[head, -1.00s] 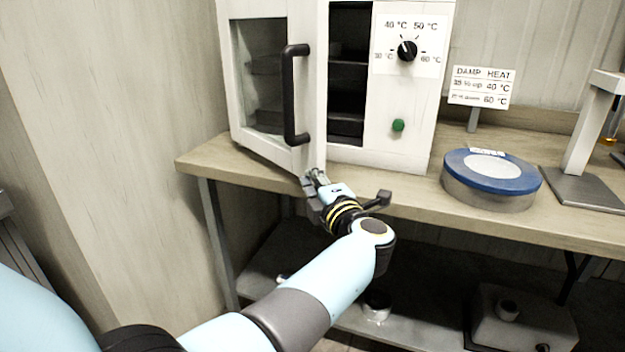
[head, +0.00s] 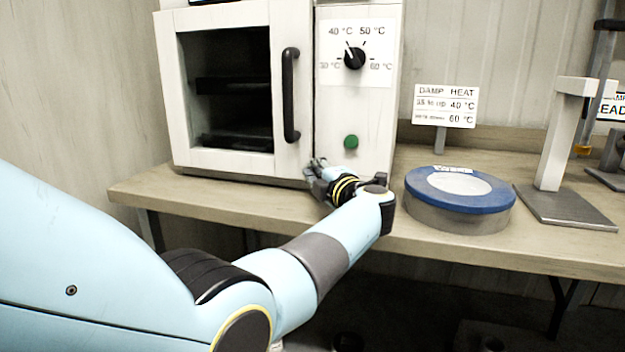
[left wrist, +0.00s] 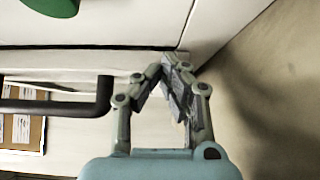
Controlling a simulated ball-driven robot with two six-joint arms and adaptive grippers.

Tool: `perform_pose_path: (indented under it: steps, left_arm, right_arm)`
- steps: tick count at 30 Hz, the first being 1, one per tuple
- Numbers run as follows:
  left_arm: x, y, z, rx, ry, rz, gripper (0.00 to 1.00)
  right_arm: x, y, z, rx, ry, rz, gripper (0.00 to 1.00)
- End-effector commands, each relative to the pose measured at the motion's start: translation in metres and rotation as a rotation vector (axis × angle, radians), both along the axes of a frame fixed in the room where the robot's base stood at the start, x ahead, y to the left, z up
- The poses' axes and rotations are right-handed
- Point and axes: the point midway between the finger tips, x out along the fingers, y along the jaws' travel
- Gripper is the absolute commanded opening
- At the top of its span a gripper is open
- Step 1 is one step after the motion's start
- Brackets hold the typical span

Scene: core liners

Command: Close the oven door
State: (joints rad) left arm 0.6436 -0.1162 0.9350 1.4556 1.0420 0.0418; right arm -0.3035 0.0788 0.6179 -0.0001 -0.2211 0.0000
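The white oven (head: 357,110) stands on the bench. Its door (head: 225,165), with a dark window and a black handle (head: 290,95), lies flush or almost flush with the front. A thin dark line runs beside the door's right edge; I cannot tell whether a small gap remains. My left gripper (head: 315,167) is at the door's lower right corner, below the handle. In the left wrist view its fingertips (left wrist: 168,70) are together, close to the door's edge, with nothing seen between them. The handle (left wrist: 60,108) lies left of them there. My right gripper is not in view.
The control panel has a black knob (head: 354,58) and a green button (head: 351,142). A blue-topped round container (head: 460,212), a damp heat sign (head: 445,105) and a grey stand (head: 565,205) are to the right. The bench front (head: 240,205) is clear.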

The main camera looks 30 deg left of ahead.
Motion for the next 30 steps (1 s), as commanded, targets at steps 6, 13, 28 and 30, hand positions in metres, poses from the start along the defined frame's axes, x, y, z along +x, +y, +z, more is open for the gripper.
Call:
perform_pose_path:
  steps: [6, 13, 28, 30]
  left_arm:
    - [0.004, 0.001, 0.006, 0.003, -0.008, -0.008, 0.0]
    - [0.005, 0.001, 0.01, 0.004, -0.011, -0.009, 0.0]
    - [0.0, 0.001, 0.095, 0.006, -0.016, -0.004, 0.0]
    - [-0.001, 0.001, 0.101, 0.006, -0.013, -0.003, 0.0]
  right_arm:
    - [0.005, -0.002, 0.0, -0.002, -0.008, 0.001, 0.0]
    - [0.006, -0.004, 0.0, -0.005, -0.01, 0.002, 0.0]
    - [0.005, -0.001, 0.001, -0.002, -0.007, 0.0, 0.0]
    - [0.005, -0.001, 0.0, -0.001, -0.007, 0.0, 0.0]
